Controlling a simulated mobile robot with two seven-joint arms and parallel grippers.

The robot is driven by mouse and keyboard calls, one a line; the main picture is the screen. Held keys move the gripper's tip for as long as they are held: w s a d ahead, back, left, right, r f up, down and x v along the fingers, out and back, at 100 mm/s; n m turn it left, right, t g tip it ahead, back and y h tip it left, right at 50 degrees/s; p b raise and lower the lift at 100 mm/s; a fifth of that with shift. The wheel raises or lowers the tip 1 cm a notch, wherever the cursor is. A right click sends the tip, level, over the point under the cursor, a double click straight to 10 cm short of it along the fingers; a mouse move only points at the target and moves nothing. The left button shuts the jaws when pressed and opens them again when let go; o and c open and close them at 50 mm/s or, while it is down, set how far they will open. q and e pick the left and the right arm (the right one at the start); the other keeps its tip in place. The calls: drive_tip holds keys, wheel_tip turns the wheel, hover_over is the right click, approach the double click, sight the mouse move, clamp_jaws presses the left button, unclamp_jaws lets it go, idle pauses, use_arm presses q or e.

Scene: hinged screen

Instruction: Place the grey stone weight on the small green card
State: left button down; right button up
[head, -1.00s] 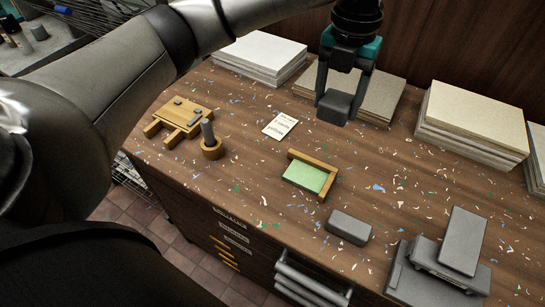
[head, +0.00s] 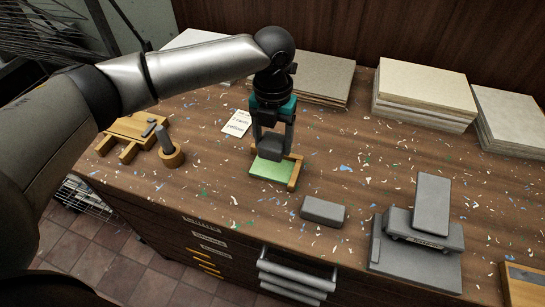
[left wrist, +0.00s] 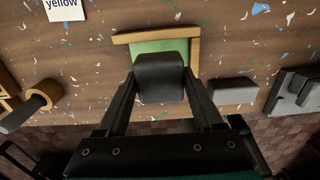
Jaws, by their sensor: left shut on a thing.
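The grey stone weight (head: 271,148) is a dark block held between the fingers of my left gripper (head: 272,150), which is shut on it. In the left wrist view the weight (left wrist: 160,78) hides part of the small green card (left wrist: 146,47). The green card (head: 268,171) lies on the table with a wooden L-shaped edge (head: 295,172) along its back and right sides. The weight appears over the back part of the card; whether they touch I cannot tell. My right gripper is not in view.
Another grey block (head: 323,211) lies right of the card, and a stepped grey metal device (head: 418,240) stands beyond it. A wooden ring with a peg (head: 172,156) and a wooden jig (head: 126,138) are at left. A printed note (head: 237,123) and board stacks (head: 425,90) lie behind.

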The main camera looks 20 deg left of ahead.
sight(273, 167)
use_arm(q)
drive_tip(key=shift+f+b, duration=0.4)
drive_tip(key=shift+f, duration=2.3)
drive_tip(key=shift+f, duration=0.15)
drive_tip(key=shift+c, duration=1.5)
unclamp_jaws()
wheel_tip(273, 167, up, 12)
drive_tip(key=shift+r+p, duration=0.15)
drive_tip(key=shift+p, duration=0.75)
